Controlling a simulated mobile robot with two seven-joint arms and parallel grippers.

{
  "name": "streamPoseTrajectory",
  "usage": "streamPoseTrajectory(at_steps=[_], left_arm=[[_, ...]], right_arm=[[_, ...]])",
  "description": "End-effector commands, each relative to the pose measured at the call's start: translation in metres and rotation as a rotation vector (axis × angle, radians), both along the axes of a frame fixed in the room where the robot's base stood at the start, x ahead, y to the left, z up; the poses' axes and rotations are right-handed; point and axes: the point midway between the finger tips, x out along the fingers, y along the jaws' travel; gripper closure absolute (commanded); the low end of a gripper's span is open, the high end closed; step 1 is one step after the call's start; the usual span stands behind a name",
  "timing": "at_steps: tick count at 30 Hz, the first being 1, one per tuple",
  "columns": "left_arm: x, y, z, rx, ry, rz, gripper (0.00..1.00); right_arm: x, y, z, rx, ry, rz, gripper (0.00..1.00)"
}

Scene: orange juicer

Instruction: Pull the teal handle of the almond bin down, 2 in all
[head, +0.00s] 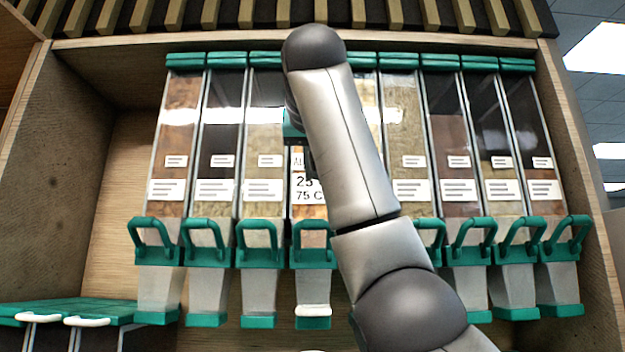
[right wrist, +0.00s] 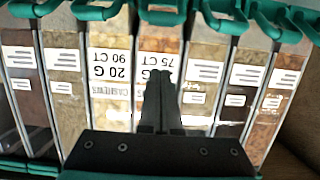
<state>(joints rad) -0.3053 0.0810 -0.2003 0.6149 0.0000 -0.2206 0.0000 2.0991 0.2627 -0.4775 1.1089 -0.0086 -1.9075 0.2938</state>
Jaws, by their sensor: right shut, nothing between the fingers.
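The almond bin (head: 307,205) is a clear chute in the middle of a row of bins. Its label, partly covered by my arm, reads "AL", "25" and "75 C". Its teal handle (head: 312,232) is raised, like the neighbouring handles, and is partly behind my arm. In the right wrist view, which is upside down, the teal handle (right wrist: 164,14) is at the top centre. My right gripper (right wrist: 160,75) is shut and empty, in front of the almond label and apart from the handle. The head view hides its fingers behind my arm. My left gripper is not in view.
Similar teal-handled bins (head: 262,235) stand close on both sides; the cashew bin (right wrist: 112,75) is adjacent. A white piece (head: 313,311) sits at the almond bin's spout. Teal lids with white handles (head: 85,321) are at lower left. Wooden cabinet walls (head: 62,160) flank the row.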

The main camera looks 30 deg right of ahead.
Motion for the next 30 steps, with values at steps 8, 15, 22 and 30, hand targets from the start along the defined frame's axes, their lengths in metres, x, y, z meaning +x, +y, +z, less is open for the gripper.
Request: streamPoseTrajectory(at_steps=[8, 15, 22, 30], left_arm=[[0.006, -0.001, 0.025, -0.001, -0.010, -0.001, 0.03], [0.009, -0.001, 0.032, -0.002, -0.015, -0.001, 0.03], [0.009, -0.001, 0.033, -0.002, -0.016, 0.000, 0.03], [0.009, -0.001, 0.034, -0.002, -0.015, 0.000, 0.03]], right_arm=[[0.049, -0.031, -0.013, 0.000, 0.006, -0.003, 1.00], [0.066, -0.041, -0.029, -0.002, -0.001, -0.001, 1.00], [0.057, -0.035, -0.045, -0.001, 0.001, 0.000, 1.00], [0.052, -0.032, -0.054, 0.000, 0.001, -0.001, 1.00]])
